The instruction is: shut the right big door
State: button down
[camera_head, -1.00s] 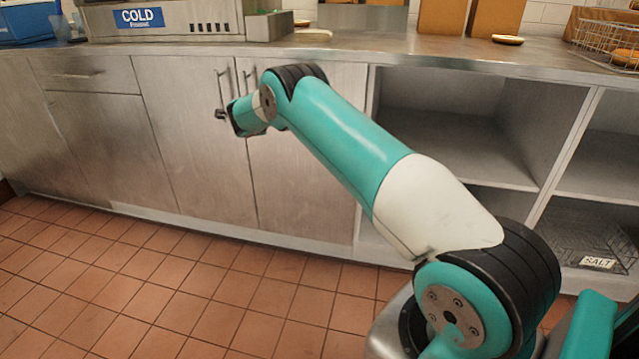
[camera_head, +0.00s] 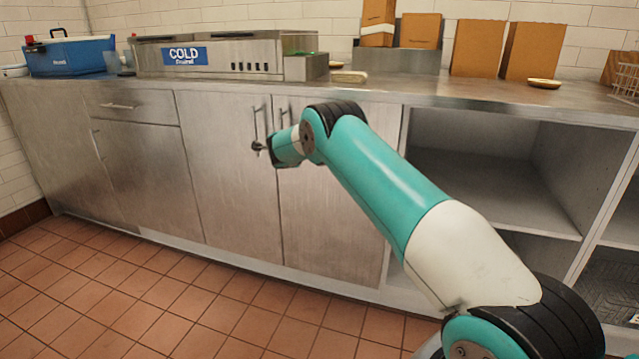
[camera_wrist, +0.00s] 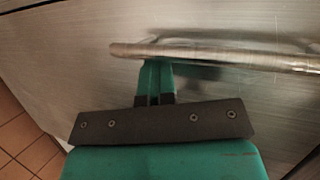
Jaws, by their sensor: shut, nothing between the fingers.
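The right big door (camera_head: 330,205) is a brushed-metal panel below the counter, beside the left big door (camera_head: 232,185). It looks flush with its neighbour, though my arm hides part of it. The top of its upright bar handle (camera_head: 282,108) shows above my arm. My gripper (camera_head: 258,146) is at the lower part of the left big door's handle (camera_head: 255,122). In the wrist view my gripper (camera_wrist: 157,72) has its green fingers together and empty, with their tips at a metal bar handle (camera_wrist: 215,54). I cannot tell whether they touch it.
Open shelves (camera_head: 480,165) stand right of the doors. A drawer (camera_head: 130,104) and a narrower door (camera_head: 140,165) are to the left. The counter (camera_head: 400,92) carries a cold unit (camera_head: 225,55), a blue cooler (camera_head: 70,57) and boxes. The tiled floor (camera_head: 170,310) in front is clear.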

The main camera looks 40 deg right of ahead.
jog(key=s+a+r+n+g+y+p, duration=0.1)
jog(key=s+a+r+n+y, duration=0.15)
jog(key=s+a, duration=0.6)
jog(key=s+a+r+n+g+y, duration=0.15)
jog(key=s+a+r+n, duration=0.3)
jog(key=a, duration=0.65)
jog(key=s+a+r+n+g+y, duration=0.1)
jog(key=s+a+r+n+y, duration=0.15)
jog(key=s+a+n, duration=0.45)
jog(key=s+a+r+n+g+y, duration=0.1)
jog(key=s+a+n+g+y, duration=0.2)
jog(key=s, duration=0.7)
jog(key=s+a+r+n+g+y, duration=0.1)
jog(key=s+a+n+g+y, duration=0.2)
jog(key=s+n, duration=0.8)
jog(key=s+a+n+g, duration=0.2)
jog(key=s+a+n, duration=0.25)
jog(key=s, duration=1.15)
notch_tip(320, 180, up, 29)
jog(key=p, duration=2.8)
jog(key=shift+w+f+p, duration=0.2)
jog(key=shift+w+p, duration=0.05)
jog(key=shift+p, duration=0.05)
jog(key=shift+m, duration=0.25)
